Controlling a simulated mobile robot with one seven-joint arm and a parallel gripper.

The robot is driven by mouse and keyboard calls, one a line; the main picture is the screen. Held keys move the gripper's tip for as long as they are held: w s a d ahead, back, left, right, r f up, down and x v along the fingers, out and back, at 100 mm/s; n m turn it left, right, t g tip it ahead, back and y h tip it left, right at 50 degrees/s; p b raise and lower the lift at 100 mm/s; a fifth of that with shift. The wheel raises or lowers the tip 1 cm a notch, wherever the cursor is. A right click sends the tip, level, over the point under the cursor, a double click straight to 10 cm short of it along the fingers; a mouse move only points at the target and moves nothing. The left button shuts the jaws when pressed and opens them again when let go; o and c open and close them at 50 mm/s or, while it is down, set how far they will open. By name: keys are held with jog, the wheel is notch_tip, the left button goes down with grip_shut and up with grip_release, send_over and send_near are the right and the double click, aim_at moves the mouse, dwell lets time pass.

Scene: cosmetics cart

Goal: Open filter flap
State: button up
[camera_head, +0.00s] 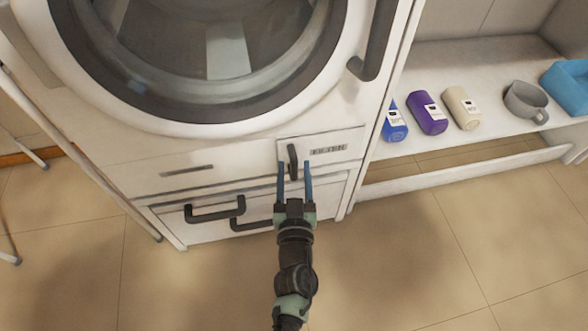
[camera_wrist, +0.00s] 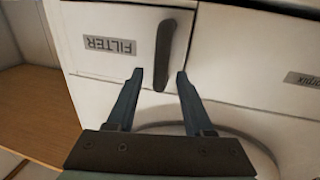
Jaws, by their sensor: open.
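The filter flap (camera_head: 333,148) is a white panel with a "FILTER" label, low on the right of the white washing machine's front. It looks closed. Its dark upright handle (camera_head: 293,161) is near the flap's left edge. My gripper (camera_head: 294,166) is open, with its two blue fingers on either side of the handle's lower end. In the wrist view the flap (camera_wrist: 100,60) appears upside down, and the handle (camera_wrist: 165,52) reaches down between the fingertips of my gripper (camera_wrist: 159,75). I cannot tell whether a finger touches the handle.
Dark drawer handles (camera_head: 215,209) sit below the flap, close to my gripper. The round washer door (camera_head: 200,60) is above. A shelf (camera_head: 470,80) on the right holds blue, purple and beige bottles, a grey mug (camera_head: 524,103) and a blue bin (camera_head: 570,88). The floor in front is clear.

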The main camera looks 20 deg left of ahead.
jog(key=shift+x, duration=1)
grip_shut()
dwell(0.8)
